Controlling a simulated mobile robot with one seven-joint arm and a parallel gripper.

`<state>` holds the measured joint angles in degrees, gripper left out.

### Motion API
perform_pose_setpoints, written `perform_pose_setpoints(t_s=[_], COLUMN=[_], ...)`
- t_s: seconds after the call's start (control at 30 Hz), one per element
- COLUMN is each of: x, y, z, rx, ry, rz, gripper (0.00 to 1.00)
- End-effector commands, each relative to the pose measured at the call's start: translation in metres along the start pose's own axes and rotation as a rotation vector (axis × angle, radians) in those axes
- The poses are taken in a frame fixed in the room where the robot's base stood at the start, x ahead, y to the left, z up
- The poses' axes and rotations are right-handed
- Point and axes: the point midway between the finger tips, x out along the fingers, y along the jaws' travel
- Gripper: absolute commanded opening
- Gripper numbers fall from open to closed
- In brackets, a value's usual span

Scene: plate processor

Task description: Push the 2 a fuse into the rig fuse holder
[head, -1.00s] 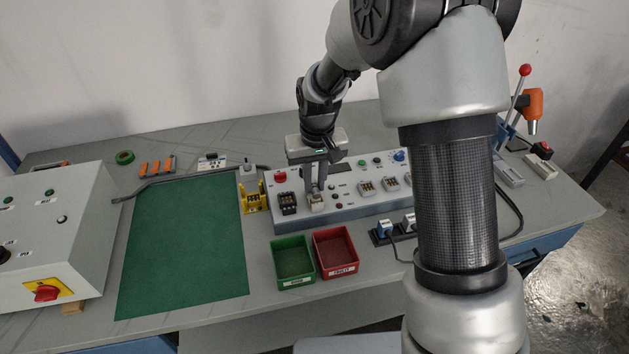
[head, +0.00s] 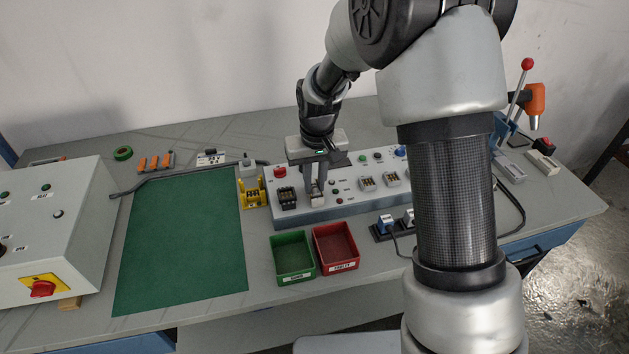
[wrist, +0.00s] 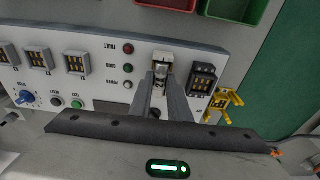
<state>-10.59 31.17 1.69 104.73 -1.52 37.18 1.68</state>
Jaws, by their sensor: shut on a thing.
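My gripper (head: 316,194) points down over the grey test rig panel (head: 345,204), near its left end. In the wrist view my gripper (wrist: 162,84) has its two fingers close together at a small pale fuse holder (wrist: 163,60) on the rig. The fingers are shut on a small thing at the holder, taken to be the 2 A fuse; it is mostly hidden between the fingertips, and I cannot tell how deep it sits. The holder also shows in the head view (head: 318,201), partly covered by the fingers.
A black terminal block (head: 287,198) and a yellow rack (head: 253,194) stand just left of the gripper. A green bin (head: 293,276) and a red bin (head: 336,267) sit in front of the rig. The green mat (head: 185,240) is bare.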

Motion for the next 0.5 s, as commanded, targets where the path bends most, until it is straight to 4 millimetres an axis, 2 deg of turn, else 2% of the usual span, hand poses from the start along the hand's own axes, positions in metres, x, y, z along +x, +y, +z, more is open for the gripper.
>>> perform_pose_setpoints(t_s=[0.43,0.47,0.5], x=[0.0052,0.0052,0.0052], y=[0.0,0.0,0.0], z=[0.0008,0.0008,0.0007], rx=[0.0,0.0,0.0], ry=[0.0,0.0,0.0], rz=[0.0,0.0,0.0], gripper=[0.0,0.18,0.25])
